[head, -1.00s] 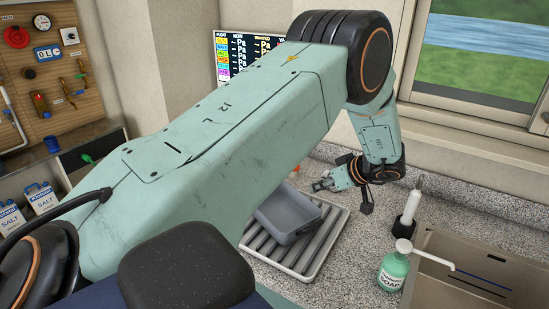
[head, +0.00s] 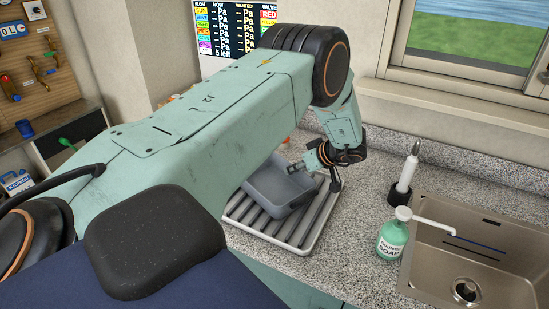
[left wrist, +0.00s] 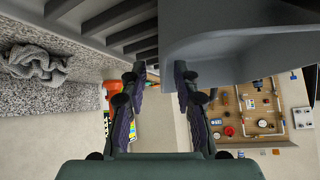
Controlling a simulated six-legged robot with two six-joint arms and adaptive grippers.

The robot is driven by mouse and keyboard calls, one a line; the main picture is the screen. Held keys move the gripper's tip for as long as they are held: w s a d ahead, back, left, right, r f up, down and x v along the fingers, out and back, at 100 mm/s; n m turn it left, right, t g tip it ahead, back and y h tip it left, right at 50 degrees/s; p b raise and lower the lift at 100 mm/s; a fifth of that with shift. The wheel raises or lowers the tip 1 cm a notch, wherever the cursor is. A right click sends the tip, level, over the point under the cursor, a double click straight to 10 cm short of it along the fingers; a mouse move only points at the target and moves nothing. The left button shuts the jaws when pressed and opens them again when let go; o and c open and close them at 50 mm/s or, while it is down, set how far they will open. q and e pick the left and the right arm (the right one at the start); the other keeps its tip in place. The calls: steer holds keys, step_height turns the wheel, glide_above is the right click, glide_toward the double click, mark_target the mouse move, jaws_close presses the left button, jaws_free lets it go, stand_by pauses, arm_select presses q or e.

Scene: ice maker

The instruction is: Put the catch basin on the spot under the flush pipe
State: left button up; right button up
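The catch basin appears to be the grey tub (head: 270,186) on the ribbed drain rack (head: 301,236); my left arm hides part of it. My left gripper (head: 312,170) is at the basin's far right rim in the head view. In the left wrist view, its two fingers (left wrist: 159,75) are apart, and the basin's wall (left wrist: 225,60) reaches between and past the right fingertip. I cannot tell whether either finger touches it. My right gripper is not in view. I cannot make out the flush pipe.
A crumpled grey cloth (left wrist: 35,65) lies on the counter in the left wrist view.

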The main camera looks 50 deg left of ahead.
arm_select(q)
steer(key=shift+s+a+f, duration=0.2)
steer(key=shift+s+a, duration=0.1)
steer(key=shift+a, duration=0.1)
steer(key=shift+d, duration=0.1)
steer(key=shift+w, duration=0.25)
steer(key=c, duration=0.3)
steer(key=shift+f, duration=0.1)
steer(key=c, duration=0.3)
steer(key=shift+s, duration=0.2)
jaws_close()
steer(key=shift+w, duration=0.25)
